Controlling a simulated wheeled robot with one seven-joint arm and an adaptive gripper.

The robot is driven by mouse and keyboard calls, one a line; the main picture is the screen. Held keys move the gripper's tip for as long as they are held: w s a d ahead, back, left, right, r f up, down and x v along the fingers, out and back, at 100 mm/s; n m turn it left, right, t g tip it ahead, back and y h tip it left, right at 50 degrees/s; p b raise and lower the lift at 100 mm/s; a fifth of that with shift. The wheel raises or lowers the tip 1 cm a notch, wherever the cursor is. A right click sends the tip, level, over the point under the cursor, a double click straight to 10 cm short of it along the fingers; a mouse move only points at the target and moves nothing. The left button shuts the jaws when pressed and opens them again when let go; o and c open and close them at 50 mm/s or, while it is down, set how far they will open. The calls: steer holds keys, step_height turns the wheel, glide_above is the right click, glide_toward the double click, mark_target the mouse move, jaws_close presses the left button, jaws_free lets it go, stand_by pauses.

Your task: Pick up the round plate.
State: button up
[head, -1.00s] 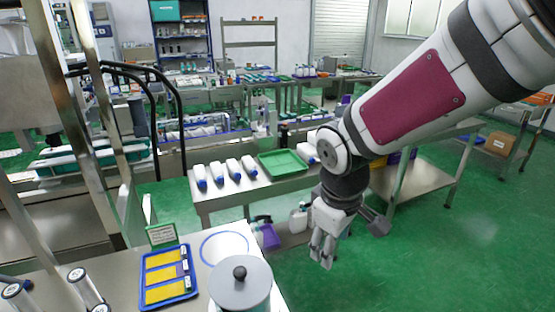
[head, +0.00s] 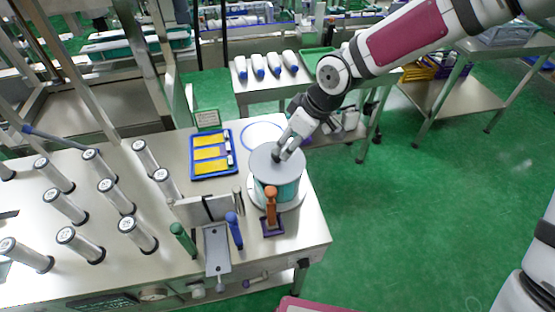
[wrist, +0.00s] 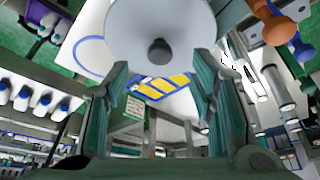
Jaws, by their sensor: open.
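The round plate (head: 264,170) is a grey disc with a dark knob in its middle. It lies flat on top of a teal roll (head: 290,190) at the right end of the steel table. In the wrist view the plate (wrist: 190,22) fills the upper middle, and its knob (wrist: 159,51) shows midway between my fingertips. My gripper (head: 281,153) is at the plate's middle in the head view, where its fingers hide most of the knob. In the wrist view my gripper (wrist: 160,68) is open, with a gap on both sides of the knob and nothing held.
A blue tray with yellow pieces (head: 229,150) lies left of the roll. An orange-handled tool (head: 271,205) stands just in front of the roll. Several upright grey cylinders (head: 109,193) stand on the table's left. A side table with white bottles (head: 258,65) is behind.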

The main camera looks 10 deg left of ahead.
mark_target(280, 155)
steer(key=shift+x, duration=0.95)
steer(key=x, duration=0.4)
steer(key=shift+w+a+r+p, duration=0.1)
steer(key=shift+a+p, duration=0.25)
steer(key=shift+w+a+f, duration=0.1)
steer(key=shift+a+f, duration=0.05)
steer(key=shift+f, duration=0.25)
jaws_close()
